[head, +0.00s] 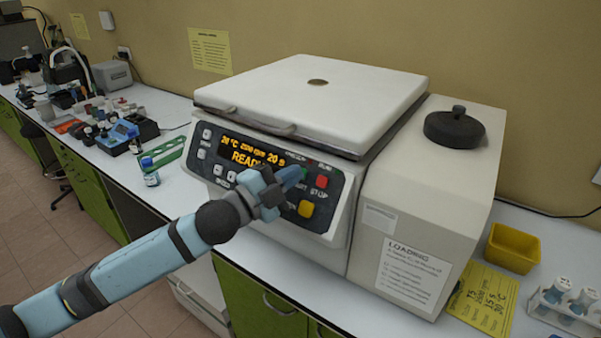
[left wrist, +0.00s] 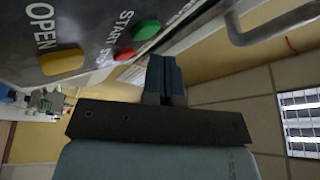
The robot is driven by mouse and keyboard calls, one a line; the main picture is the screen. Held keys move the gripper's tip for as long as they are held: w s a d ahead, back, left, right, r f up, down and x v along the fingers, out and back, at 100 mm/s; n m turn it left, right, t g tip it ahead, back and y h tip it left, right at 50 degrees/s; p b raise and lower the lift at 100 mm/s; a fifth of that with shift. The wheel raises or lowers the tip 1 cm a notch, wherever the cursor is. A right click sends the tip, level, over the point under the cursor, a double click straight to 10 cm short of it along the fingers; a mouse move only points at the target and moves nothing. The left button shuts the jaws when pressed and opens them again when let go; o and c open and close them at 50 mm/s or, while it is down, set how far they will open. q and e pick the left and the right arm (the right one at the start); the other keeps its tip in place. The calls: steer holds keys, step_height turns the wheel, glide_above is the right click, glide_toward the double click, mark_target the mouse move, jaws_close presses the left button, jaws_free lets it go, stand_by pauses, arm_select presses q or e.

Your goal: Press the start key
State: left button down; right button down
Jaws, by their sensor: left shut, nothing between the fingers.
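The start key is a green button (left wrist: 147,27) on the dark control panel, beside the START label. A red stop button (left wrist: 124,54) and a yellow OPEN button (left wrist: 62,62) are near it. In the head view the panel (head: 231,168) is on the centrifuge front, its display lit with READY; the green key is mostly hidden by my gripper. My left gripper (head: 294,178) is shut and empty, its fingertips in front of the panel near the start key. In the left wrist view the closed fingertips (left wrist: 163,62) appear just off the panel; I cannot tell whether they touch it.
The white centrifuge lid (head: 310,95) is down, with a handle (head: 252,121) along its front edge above the panel. A yellow tray (head: 513,248) and a tube rack (head: 570,310) stand at right. A green rack (head: 165,154) and small bottle (head: 150,172) stand at left.

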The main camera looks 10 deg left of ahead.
arm_select(q)
steer(key=shift+w+f, duration=0.1)
steer(key=shift+w, duration=0.05)
stand_by(0.3)
steer(key=shift+w+d, duration=0.1)
steer(key=shift+w+f, duration=0.1)
steer(key=shift+f, duration=0.05)
steer(key=shift+w+d+f, duration=0.15)
steer(key=shift+w+f, duration=0.05)
steer(key=shift+w, duration=0.1)
stand_by(0.7)
steer(key=shift+s+r, duration=0.1)
steer(key=shift+s+a+r+p, duration=0.25)
steer(key=shift+s+r+p, duration=0.1)
steer(key=shift+s+p, duration=0.2)
